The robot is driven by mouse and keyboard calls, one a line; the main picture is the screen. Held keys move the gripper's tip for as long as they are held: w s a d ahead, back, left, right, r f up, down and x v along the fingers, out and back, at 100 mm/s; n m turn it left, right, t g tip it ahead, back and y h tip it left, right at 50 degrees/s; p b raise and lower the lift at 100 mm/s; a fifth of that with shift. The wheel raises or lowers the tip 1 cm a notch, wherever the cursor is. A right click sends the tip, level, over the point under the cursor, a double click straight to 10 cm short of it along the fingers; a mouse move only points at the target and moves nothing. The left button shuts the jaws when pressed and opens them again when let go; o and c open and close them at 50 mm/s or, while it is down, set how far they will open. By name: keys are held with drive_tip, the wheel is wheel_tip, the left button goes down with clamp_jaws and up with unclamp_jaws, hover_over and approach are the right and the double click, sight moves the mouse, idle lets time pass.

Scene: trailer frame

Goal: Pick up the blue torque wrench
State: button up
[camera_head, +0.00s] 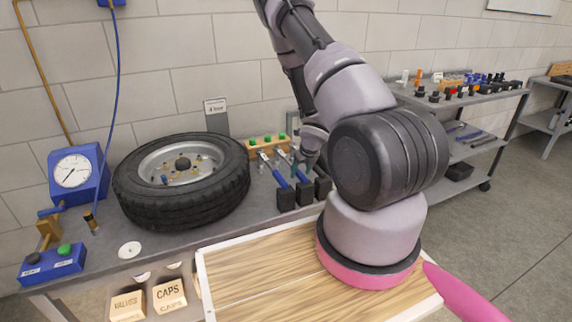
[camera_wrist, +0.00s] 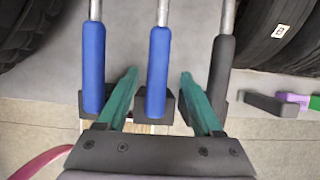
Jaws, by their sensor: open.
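Two blue-handled wrenches stand side by side in the wrist view: a left one (camera_wrist: 93,65) and a middle one (camera_wrist: 157,70). A dark-handled one (camera_wrist: 221,70) is to their right. I cannot tell which blue one is the torque wrench. In the head view the blue handles show at the bench's back (camera_head: 281,178) and beside it (camera_head: 303,174), each at a black block. My gripper (camera_wrist: 158,76) is open, with its teal fingers on either side of the middle blue handle. Nothing is gripped. In the head view my gripper (camera_head: 297,158) is partly hidden by my arm.
A tyre (camera_head: 180,205) lies on the bench left of the wrenches. A wooden rack (camera_head: 265,143) with green pieces stands behind them. A blue gauge (camera_head: 75,172) is at the far left. A wood-topped tray (camera_head: 230,275) is in front, and a shelf cart (camera_head: 500,100) is at right.

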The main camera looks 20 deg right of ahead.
drive_tip(key=x, duration=0.5)
drive_tip(key=shift+w+a+r, duration=0.2)
drive_tip(key=shift+w, duration=0.05)
clamp_jaws()
drive_tip(key=shift+r, duration=0.15)
drive_tip(key=shift+w+r, duration=0.1)
drive_tip(key=shift+r, duration=0.25)
wheel_tip(320, 180, up, 9)
drive_tip(key=shift+r, duration=0.1)
